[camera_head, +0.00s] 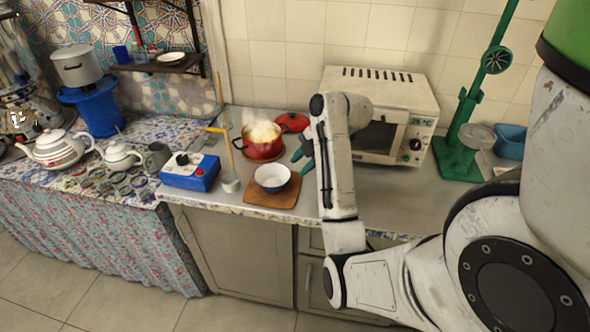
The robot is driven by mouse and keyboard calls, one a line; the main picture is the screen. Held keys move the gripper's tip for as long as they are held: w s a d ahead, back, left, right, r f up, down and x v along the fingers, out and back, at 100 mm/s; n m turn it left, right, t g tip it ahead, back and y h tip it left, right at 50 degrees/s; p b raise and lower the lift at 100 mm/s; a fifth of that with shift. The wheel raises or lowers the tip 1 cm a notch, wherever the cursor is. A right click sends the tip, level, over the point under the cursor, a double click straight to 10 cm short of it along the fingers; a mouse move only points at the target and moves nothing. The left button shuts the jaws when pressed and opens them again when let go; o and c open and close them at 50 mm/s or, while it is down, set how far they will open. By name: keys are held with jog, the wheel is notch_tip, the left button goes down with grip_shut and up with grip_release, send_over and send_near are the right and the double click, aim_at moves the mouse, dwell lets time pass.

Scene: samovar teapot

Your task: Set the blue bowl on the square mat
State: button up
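A bowl (272,178), white inside with a dark blue outside, sits upright on the square brown mat (284,202) on the grey counter. The mat's front and side edges show around it. My gripper (300,160), with teal fingers, is just right of and above the bowl, apart from it. The two fingers look spread with nothing between them. My arm hides part of the counter to the right of the mat.
A red pot (262,151) stands behind the bowl, with a red lid (293,122) near it. A toaster oven (410,105) stands behind my arm. A light-blue tub (511,142) is far right.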

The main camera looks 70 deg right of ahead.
jog(key=w+a+f+m+g, duration=0.1)
jog(key=a+f+m, duration=0.15)
jog(key=a, duration=0.35)
jog(key=w+a+f+m+g+y, duration=0.1)
jog(key=a+f, duration=0.3)
jog(key=a, duration=0.2)
jog(key=w+a+f+m+g, duration=0.1)
jog(key=a+f+m, duration=0.15)
jog(key=a, duration=0.45)
jog(key=s+a+f+m+g, duration=0.1)
jog(key=s+a+f+m, duration=0.1)
jog(key=s+a, duration=0.3)
jog(key=s+a+f+m+g, duration=0.1)
jog(key=s+a+f+m, duration=0.2)
jog(key=a, duration=0.7)
jog(key=shift+s+a+f+m+h, duration=0.3)
jog(key=shift+s+m+h, duration=0.1)
jog(key=shift+s+m, duration=0.4)
jog(key=shift+s, duration=0.1)
